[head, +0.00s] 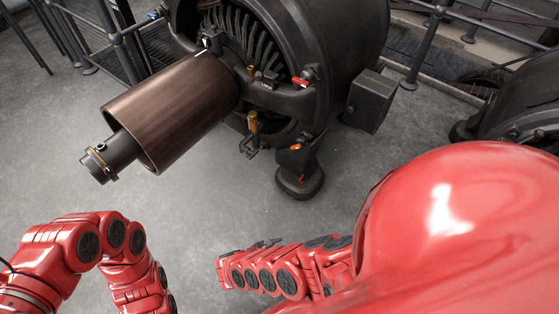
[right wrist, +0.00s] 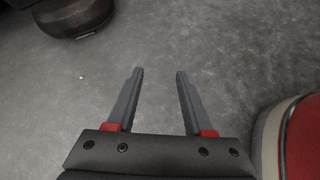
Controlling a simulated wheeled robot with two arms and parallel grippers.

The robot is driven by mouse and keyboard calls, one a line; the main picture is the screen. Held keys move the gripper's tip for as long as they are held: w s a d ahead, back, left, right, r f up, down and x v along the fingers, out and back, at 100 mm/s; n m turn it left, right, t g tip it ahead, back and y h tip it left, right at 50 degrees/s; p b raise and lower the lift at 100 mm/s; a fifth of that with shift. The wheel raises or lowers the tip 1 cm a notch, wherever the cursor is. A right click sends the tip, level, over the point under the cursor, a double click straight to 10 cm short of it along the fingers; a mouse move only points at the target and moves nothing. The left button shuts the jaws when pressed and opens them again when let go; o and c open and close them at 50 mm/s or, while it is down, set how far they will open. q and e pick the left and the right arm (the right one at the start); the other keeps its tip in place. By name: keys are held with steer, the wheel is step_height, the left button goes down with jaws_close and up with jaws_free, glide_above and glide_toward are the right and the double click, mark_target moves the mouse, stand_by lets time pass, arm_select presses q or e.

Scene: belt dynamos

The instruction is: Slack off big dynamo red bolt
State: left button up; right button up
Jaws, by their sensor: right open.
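The big dynamo (head: 345,45) stands at the top middle of the head view, a dark round casing with a brown cylinder (head: 175,105) sticking out to the left. Small red parts show on it: one on the upper bracket (head: 301,81), an orange-red one lower down (head: 295,147) and one near the foot (head: 301,178). I cannot tell which is the red bolt. My right gripper (right wrist: 160,72) is open and empty above bare floor, apart from the dynamo. My left arm shows at the lower left of the head view; its gripper is out of view.
A grey box (head: 369,100) is fixed to the dynamo's right side. Another dark machine (head: 515,110) stands at the right. Metal railings (head: 435,30) run behind. The grey floor (head: 230,190) in front of the dynamo is clear. A dark round foot (right wrist: 75,18) shows in the right wrist view.

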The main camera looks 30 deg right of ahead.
arm_select(q)
steer(key=shift+s+r, duration=0.1)
steer(key=shift+s, duration=0.25)
arm_select(e)
steer(key=shift+s+a+f+m+y, duration=0.2)
steer(key=shift+a+f+y, duration=0.15)
steer(key=shift+a+f, duration=0.2)
steer(key=shift+s+a+f+m+y, duration=0.15)
steer(key=shift+a+f+y, duration=0.25)
steer(key=shift+f, duration=0.25)
